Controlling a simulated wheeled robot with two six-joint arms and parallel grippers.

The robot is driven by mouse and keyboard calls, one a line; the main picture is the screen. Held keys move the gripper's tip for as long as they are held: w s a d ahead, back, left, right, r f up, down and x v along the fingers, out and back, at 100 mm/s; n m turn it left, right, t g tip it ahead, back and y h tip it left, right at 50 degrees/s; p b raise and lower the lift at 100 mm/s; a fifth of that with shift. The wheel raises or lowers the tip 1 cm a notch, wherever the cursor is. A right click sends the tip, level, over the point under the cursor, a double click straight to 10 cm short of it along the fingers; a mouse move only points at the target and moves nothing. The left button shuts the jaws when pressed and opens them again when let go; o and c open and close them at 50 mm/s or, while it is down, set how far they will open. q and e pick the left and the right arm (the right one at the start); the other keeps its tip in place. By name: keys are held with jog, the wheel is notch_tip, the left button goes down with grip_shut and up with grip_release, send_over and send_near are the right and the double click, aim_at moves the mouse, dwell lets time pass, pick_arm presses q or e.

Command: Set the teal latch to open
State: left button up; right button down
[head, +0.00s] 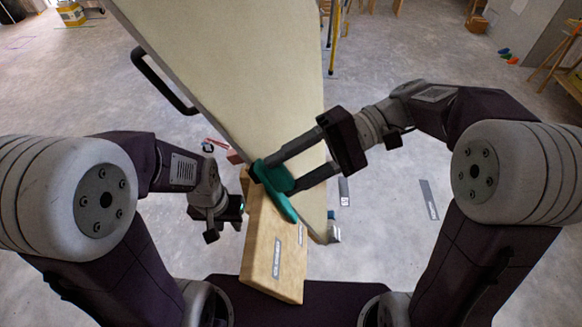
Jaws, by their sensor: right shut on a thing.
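The teal latch (287,207) lies across the wooden block in the middle of the head view, with its long arm slanting down to the right. My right gripper (275,180) reaches in from the right, its two long dark fingers shut on the latch's upper end. The fingers hide part of the latch. My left gripper (226,222) is left of the wooden block, apart from the latch. Its fingers are small and foreshortened, so I cannot tell whether they are open.
A large cream panel (235,65) leans over the middle, with a dark handle (160,85) on its left edge. The pale wooden block (262,275) bears small labels too small to read. Grey floor is open on both sides; a wooden trestle (560,50) stands far right.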

dwell(0.3)
jog(key=c, duration=0.6)
grip_release()
jog(key=shift+o, duration=0.4)
jog(key=shift+s, duration=0.1)
jog(key=v, duration=0.9)
